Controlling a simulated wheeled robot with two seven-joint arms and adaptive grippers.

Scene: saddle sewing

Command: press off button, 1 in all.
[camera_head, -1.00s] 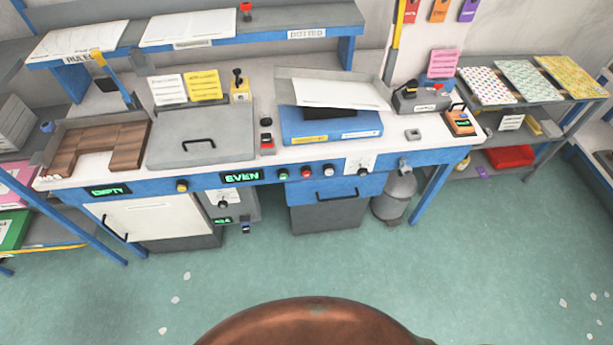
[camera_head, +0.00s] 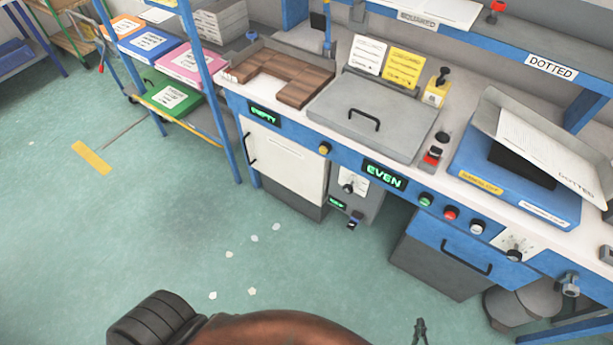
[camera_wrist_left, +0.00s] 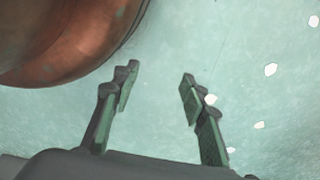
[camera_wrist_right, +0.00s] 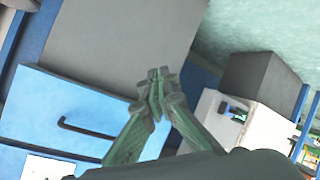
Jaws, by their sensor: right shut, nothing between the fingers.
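A red button (camera_head: 450,213) sits on the blue front panel of the workbench, between a green button (camera_head: 425,200) and a white button (camera_head: 477,227). No lettering that marks one as off is legible. My right gripper (camera_head: 420,325) shows at the bottom edge of the head view, below and apart from the panel. In the right wrist view its fingers (camera_wrist_right: 158,80) are shut together with nothing between them, in front of the blue drawer. My left gripper (camera_wrist_left: 158,85) is open and empty over the floor in the left wrist view.
Green displays read EMPTY (camera_head: 264,115) and EVEN (camera_head: 385,175). A yellow button (camera_head: 324,149) sits between them. A drawer handle (camera_head: 466,258) and a tap-like fitting (camera_head: 569,284) stick out of the bench front. A blue shelf rack stands at left.

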